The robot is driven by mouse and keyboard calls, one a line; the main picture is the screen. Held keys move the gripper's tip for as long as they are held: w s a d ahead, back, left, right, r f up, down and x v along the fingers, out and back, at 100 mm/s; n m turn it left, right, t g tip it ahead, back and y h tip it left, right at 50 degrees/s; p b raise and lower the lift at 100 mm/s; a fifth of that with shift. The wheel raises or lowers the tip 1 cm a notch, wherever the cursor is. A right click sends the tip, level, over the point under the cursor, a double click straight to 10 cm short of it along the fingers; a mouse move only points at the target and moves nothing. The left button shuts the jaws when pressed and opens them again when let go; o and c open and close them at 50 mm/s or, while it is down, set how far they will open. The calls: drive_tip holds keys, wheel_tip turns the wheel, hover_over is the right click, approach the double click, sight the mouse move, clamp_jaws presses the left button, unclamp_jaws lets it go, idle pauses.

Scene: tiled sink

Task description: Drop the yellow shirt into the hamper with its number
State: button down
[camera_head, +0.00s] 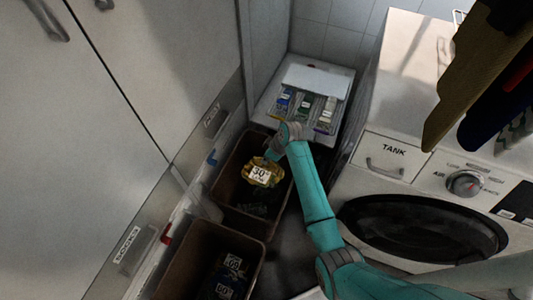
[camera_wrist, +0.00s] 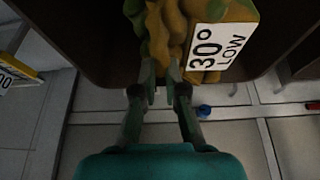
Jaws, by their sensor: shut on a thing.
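The yellow shirt (camera_head: 250,184) is a bunched yellow and greenish cloth with a white tag (camera_head: 262,174) reading 30°. In the wrist view the tag (camera_wrist: 222,48) reads "30° LOW", and the cloth (camera_wrist: 172,30) is at my fingertips. My gripper (camera_wrist: 160,72) is shut on the shirt. In the head view my gripper (camera_head: 277,150) is over the rear brown hamper (camera_head: 226,168), with the shirt at its opening. I cannot tell how deep it hangs. A front brown hamper (camera_head: 186,258) holds dark cloth (camera_head: 222,282) with a white tag. I see no readable hamper number.
A washing machine (camera_head: 395,190) stands close on the right. A white shelf (camera_head: 338,118) with several small packs is behind the hampers. Cabinets (camera_head: 110,80) line the left. Dark and olive clothes (camera_head: 490,75) hang at upper right.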

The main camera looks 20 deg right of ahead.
drive_tip(key=shift+f, duration=0.55)
drive_tip(key=c, duration=1.2)
unclamp_jaws()
drive_tip(key=shift+o, duration=0.2)
drive_tip(key=v, duration=1.2)
drive_tip(key=shift+f, duration=0.1)
